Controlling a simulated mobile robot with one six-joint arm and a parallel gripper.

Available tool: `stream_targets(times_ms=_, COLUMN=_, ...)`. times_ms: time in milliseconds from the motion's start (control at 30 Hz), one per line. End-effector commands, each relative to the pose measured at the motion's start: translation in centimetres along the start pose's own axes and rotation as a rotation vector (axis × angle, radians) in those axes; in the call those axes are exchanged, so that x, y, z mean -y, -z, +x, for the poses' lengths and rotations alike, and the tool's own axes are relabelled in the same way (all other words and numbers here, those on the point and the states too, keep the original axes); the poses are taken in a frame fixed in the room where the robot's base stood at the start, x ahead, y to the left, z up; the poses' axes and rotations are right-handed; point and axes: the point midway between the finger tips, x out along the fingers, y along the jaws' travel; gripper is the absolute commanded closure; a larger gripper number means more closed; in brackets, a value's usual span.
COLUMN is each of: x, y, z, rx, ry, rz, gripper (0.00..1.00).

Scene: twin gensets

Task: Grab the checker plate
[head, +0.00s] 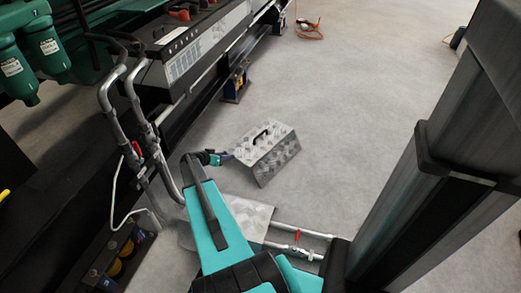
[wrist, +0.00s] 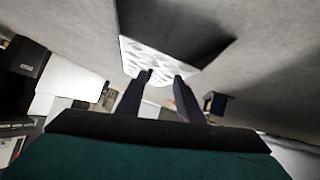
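A bent checker plate (head: 272,158) with a black handle on top stands tilted on the floor in the head view. My gripper (head: 229,155) is at its left end; whether it touches the plate is hard to tell. In the wrist view, the two dark fingers (wrist: 162,77) are apart, with the pale patterned checker plate (wrist: 150,55) just beyond their tips. Nothing shows clamped between them. A second, flat metal plate (head: 250,217) lies on the floor, partly hidden under my arm.
Silver pipes (head: 135,105) and a dark genset frame (head: 190,60) stand along the left. Low pipes with a red valve handle (head: 297,236) run beside the flat plate. A battery (head: 100,270) sits at bottom left.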

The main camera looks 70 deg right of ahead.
Motion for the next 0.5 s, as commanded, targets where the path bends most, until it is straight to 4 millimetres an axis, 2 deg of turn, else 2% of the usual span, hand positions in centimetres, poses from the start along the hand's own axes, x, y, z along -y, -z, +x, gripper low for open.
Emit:
stream_targets(times_ms=33, x=0.1, y=0.4, z=1.9, rx=-0.019, ry=-0.007, rz=0.032, gripper=0.66)
stream_targets(times_ms=200, x=-1.0, y=3.6, z=6.3, rx=-0.091, ry=-0.026, rz=0.135, gripper=0.66)
stream_targets(times_ms=400, x=-2.4, y=6.6, z=10.1, rx=-0.159, ry=-0.039, rz=0.229, gripper=0.66)
stream_targets(times_ms=500, x=-2.9, y=7.5, z=11.0, rx=-0.179, ry=-0.041, rz=0.257, gripper=0.66)
